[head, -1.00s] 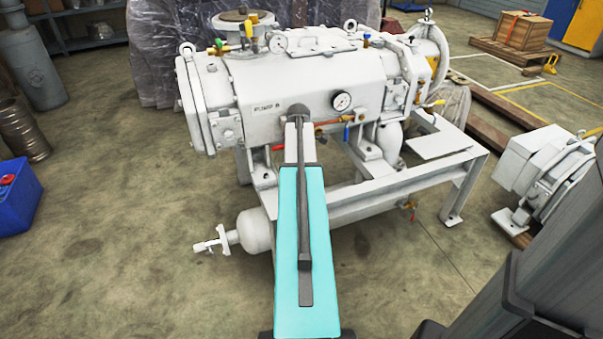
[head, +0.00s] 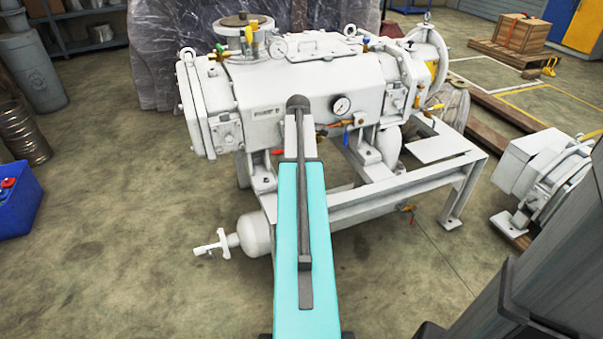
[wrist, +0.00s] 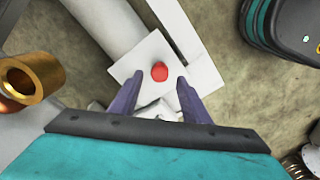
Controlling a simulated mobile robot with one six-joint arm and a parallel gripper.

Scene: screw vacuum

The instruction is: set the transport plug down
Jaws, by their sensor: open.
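A small round red plug (wrist: 159,71) shows in the wrist view, on a flat white plate (wrist: 143,52). My gripper (wrist: 157,88) is open, with its two purple fingers spread apart on either side and a little below the plug in the picture. Nothing is between the fingertips that I can see as held. In the head view my own arm hides the gripper and the plug. The white screw vacuum machine (head: 260,87) stands on its frame in front of me.
A brass pipe end (wrist: 32,75) is at the left of the wrist view. A blue bin (head: 20,205) stands at left. Floor (head: 130,270) at front left is clear.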

